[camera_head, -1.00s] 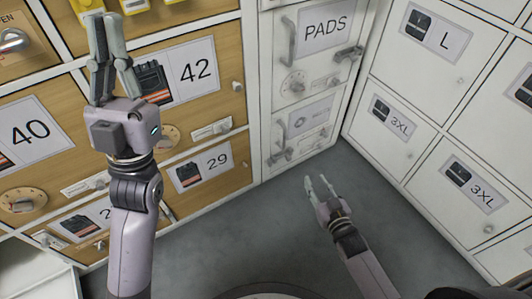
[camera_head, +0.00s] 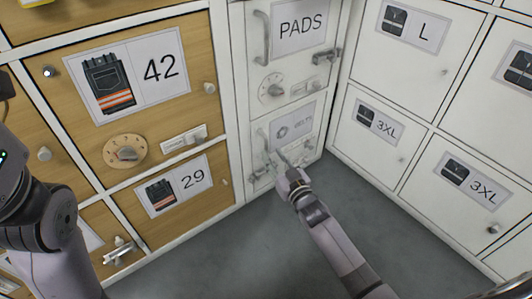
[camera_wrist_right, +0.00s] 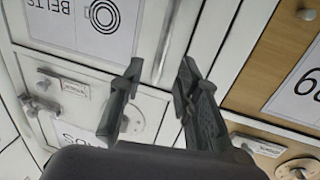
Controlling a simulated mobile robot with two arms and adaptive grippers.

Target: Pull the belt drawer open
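The belt drawer (camera_head: 296,128) is the small white front below the PADS door, with a grey BELTS label. It appears closed. Its label side shows at the top left of the right wrist view (camera_wrist_right: 118,48). Its pale upright handle (camera_wrist_right: 166,42) shows beyond my fingertips there, lined up with the gap between them. My right gripper (camera_head: 274,161) is at the drawer's lower left, by the handle. Its fingers (camera_wrist_right: 160,66) are apart with nothing clearly between them; contact cannot be told. My left gripper (camera_head: 12,165) is cut off at the left edge, its fingertips hidden.
The PADS door (camera_head: 292,65) with its handle, dial and latch is above. A wooden locker marked 42 (camera_head: 190,100) and one marked 29 (camera_head: 218,185) stand left; white 3XL lockers (camera_head: 350,145) stand right. The grey floor (camera_head: 225,255) in front is clear.

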